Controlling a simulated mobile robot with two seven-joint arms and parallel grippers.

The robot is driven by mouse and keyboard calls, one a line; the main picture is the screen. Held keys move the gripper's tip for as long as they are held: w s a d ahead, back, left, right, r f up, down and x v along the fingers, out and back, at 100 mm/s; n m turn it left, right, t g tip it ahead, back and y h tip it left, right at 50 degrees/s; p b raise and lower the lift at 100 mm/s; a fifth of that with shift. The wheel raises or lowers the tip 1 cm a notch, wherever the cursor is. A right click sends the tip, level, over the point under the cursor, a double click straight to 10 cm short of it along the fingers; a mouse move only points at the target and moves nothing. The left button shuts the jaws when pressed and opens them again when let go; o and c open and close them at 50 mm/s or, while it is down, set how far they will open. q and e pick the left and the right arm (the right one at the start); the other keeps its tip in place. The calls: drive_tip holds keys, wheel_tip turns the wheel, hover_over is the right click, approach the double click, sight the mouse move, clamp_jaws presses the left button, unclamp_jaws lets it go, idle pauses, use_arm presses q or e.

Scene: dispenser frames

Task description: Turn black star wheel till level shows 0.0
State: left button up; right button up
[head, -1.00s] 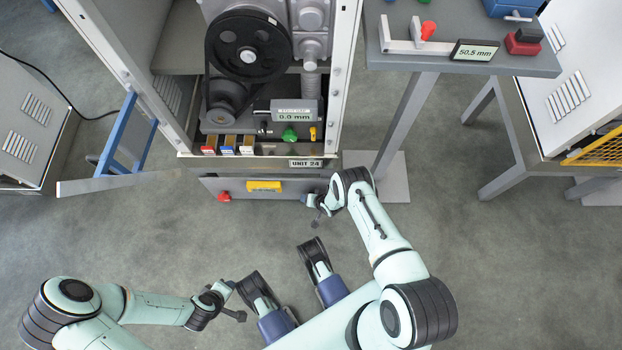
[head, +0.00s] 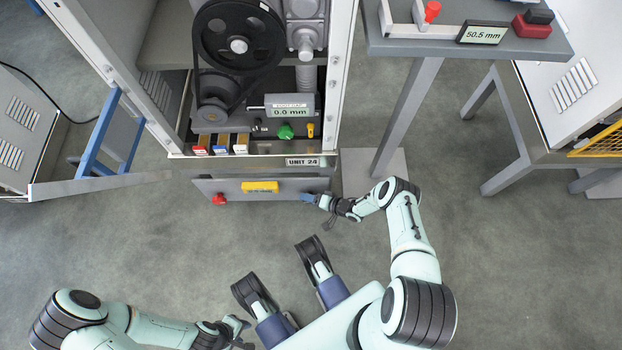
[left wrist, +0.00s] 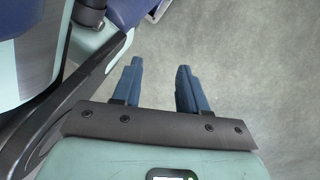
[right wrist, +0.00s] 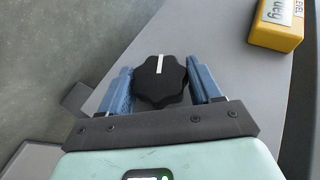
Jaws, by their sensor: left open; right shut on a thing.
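The black star wheel (right wrist: 161,82) has a white mark on its face and sits on the grey panel in the right wrist view. My right gripper (right wrist: 162,74) has its blue fingers on either side of it and is shut on it. In the head view my right gripper (head: 311,198) is at the panel's right end and hides the wheel. A yellow level box (right wrist: 277,24) on the panel has a small display that I cannot read; it also shows in the head view (head: 260,187). My left gripper (left wrist: 159,68) is open and empty, low in the head view (head: 236,325).
The grey panel (head: 285,199) has a red knob (head: 219,199) at its left end. A display above (head: 291,112) reads 0.0 mm, beside a green knob (head: 286,131). A grey side stand (head: 400,100) is to the right. Floor before the panel is clear.

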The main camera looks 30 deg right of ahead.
drive_tip(key=shift+w, duration=0.2)
drive_tip(key=o, duration=1)
drive_tip(key=shift+s, duration=0.15)
use_arm(q)
drive_tip(key=w+r+t+p, duration=0.2)
drive_tip(key=w+r+p, duration=0.1)
drive_tip(key=w, duration=0.4)
drive_tip(key=shift+w+d+r+m+t+p, duration=0.25)
drive_tip(key=shift+d+r+t+p, duration=0.2)
drive_tip(key=shift+r, duration=0.25)
use_arm(e)
drive_tip(key=v, duration=1.3)
